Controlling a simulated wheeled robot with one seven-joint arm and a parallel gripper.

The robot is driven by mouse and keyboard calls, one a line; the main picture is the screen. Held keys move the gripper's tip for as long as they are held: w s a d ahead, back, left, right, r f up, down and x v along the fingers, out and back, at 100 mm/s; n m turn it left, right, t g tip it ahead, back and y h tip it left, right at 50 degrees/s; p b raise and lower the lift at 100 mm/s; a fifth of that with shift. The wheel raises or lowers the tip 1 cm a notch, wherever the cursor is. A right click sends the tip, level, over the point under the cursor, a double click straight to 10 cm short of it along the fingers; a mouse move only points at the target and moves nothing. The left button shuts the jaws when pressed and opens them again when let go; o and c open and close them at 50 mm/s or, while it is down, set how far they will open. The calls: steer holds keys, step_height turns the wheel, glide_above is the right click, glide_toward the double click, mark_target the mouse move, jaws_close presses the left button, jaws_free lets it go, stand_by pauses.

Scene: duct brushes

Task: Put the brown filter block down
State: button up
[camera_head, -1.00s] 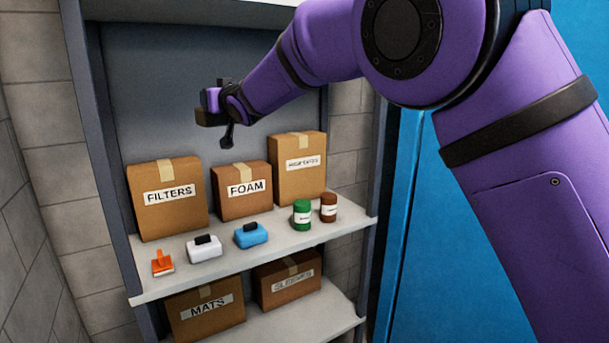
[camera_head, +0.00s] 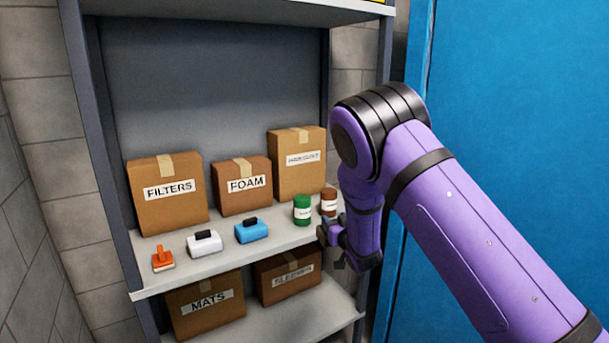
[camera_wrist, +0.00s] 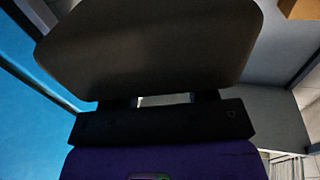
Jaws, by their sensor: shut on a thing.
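The brown filter block (camera_wrist: 150,45) looks like a wide, dark brown slab with cut corners and fills the upper middle of the wrist view. My gripper (camera_wrist: 160,100) is shut on it; the fingers show as short dark pieces at its near edge. In the head view my gripper (camera_head: 337,238) is low, by the right front edge of the middle shelf (camera_head: 215,263). Only a small dark part shows at its left side there, and the block's outline is hard to make out. I cannot tell whether it touches the shelf.
Boxes marked FILTERS (camera_head: 168,210) and FOAM (camera_head: 241,198) and a taller box (camera_head: 298,175) stand at the back. In front are an orange brush (camera_head: 163,259), a white block (camera_head: 204,246), a blue block (camera_head: 251,233), a green jar (camera_head: 302,211) and a brown jar (camera_head: 328,201).

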steer(key=s+d+f+m+h, duration=0.1)
steer(key=s+d+f+h, duration=0.2)
steer(key=d, duration=0.4)
steer(key=s+d+f+m+h, duration=0.1)
steer(key=s+d+f, duration=0.1)
steer(key=s+d, duration=0.4)
steer(key=s+d+f+m+h, duration=0.2)
steer(key=s+d+f, duration=0.1)
steer(key=d, duration=0.5)
steer(key=s+f, duration=0.6)
steer(key=shift+d+f+t, duration=0.15)
steer(key=shift+f+t, duration=0.2)
steer(key=shift+t, duration=0.05)
